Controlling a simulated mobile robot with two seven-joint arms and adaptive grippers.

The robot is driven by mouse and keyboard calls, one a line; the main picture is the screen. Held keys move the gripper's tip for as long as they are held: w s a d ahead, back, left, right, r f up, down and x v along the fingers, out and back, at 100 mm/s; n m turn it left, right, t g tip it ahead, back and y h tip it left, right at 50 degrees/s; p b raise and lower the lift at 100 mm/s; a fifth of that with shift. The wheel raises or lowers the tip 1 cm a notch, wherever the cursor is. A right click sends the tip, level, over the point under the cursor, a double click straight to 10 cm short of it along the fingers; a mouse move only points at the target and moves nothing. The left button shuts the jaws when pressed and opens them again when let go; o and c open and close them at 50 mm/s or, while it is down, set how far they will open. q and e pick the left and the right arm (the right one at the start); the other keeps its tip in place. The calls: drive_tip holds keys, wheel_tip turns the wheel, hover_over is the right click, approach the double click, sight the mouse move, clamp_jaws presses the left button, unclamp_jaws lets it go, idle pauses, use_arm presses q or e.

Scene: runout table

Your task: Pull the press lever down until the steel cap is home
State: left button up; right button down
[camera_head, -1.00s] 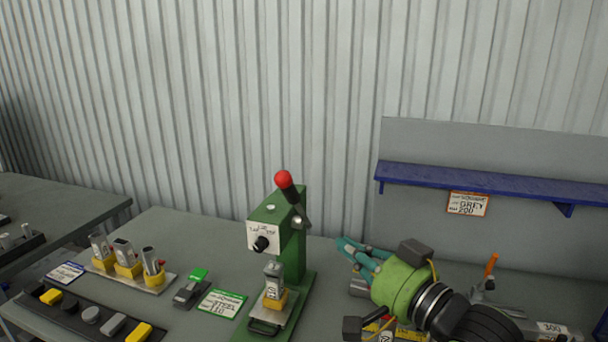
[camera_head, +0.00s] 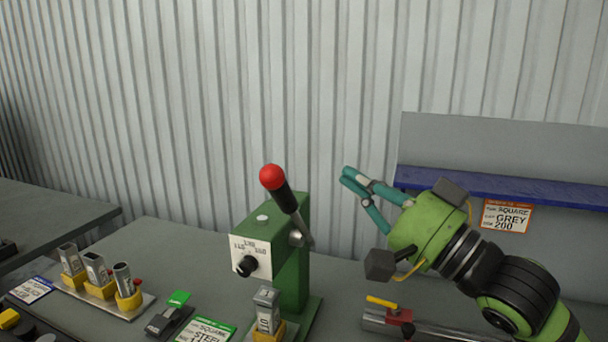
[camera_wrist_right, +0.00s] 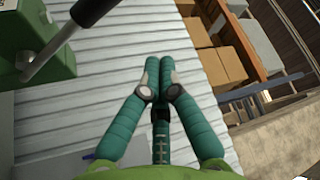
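The green press (camera_head: 292,280) stands on the table with its lever (camera_head: 288,202) raised, leaning up and left to a red knob (camera_head: 271,177). Under the press head, a grey body with a square steel-coloured top (camera_head: 266,296) stands in a yellow holder; I cannot tell how far the cap is seated. My right gripper (camera_head: 347,178) is empty, with its teal fingertips together, to the right of the lever and apart from it. In the right wrist view, the lever's black grip (camera_wrist_right: 92,10) is at upper left, beyond the closed fingertips (camera_wrist_right: 161,65). My left gripper is out of view.
A rack of yellow-based parts (camera_head: 100,285) and a green "SQUARE STEEL" card (camera_head: 206,331) lie left of the press. A blue shelf (camera_head: 500,188) stands behind my right arm. A clamp with a yellow handle (camera_head: 385,303) lies below my right gripper.

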use_arm(q)
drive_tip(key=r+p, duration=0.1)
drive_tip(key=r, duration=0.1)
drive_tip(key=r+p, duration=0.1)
drive_tip(key=p, duration=0.1)
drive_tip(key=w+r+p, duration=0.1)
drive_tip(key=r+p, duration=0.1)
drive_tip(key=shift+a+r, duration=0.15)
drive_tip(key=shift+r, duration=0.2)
use_arm(e)
drive_tip(key=w+a, duration=0.3)
drive_tip(key=a, duration=0.4)
drive_tip(key=shift+w+a, duration=0.2)
drive_tip(key=shift+w, duration=0.1)
